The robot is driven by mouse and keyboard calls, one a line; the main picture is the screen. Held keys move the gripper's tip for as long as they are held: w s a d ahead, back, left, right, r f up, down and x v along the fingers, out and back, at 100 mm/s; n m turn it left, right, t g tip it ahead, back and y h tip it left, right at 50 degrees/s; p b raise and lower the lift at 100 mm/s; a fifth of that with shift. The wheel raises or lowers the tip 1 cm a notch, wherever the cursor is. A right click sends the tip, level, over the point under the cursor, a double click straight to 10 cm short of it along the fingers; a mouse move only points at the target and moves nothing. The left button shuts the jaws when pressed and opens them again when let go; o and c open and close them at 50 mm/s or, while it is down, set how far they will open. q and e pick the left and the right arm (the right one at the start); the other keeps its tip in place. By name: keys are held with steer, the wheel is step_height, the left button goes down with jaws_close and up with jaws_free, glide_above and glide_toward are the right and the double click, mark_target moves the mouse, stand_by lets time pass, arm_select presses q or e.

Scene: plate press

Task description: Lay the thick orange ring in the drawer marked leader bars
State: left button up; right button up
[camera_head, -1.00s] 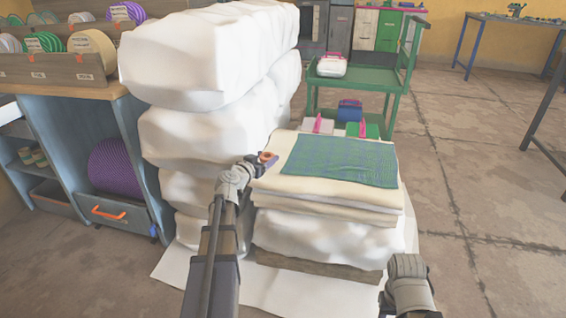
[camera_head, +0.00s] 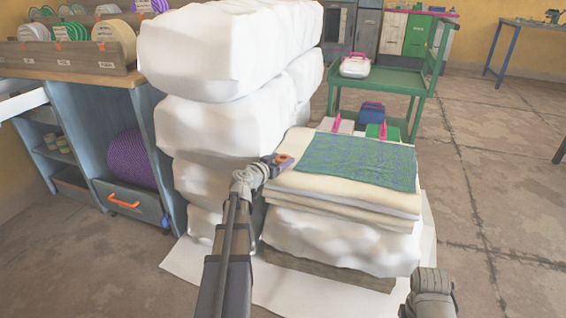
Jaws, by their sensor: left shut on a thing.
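My left gripper (camera_head: 277,163) is shut on a small orange ring (camera_head: 284,159), above the near left corner of the stacked cream sheets. The fingers hide part of the ring. A grey drawer (camera_head: 133,207) with an orange handle is in the blue-grey bench at the left. It looks shut, and I cannot read a leader bars marking on it. My right arm shows only a grey wrist part at the bottom right; its fingers are not visible.
Tall white wrapped bales (camera_head: 215,130) stand between my left arm and the bench. A green patterned cloth (camera_head: 357,160) lies on the cream sheets. A green trolley (camera_head: 392,88) stands behind. The floor at the right is clear.

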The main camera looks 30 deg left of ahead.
arm_select(q)
steer(key=shift+f, duration=0.1)
steer(key=o, duration=1.2)
steer(key=shift+c, duration=0.2)
steer(key=shift+r, duration=0.2)
steer(key=s+r+p, duration=0.2)
steer(key=s, duration=0.9)
steer(key=shift+s+d+r, duration=0.15)
steer(key=shift+s+d, duration=0.1)
steer(key=shift+s, duration=0.15)
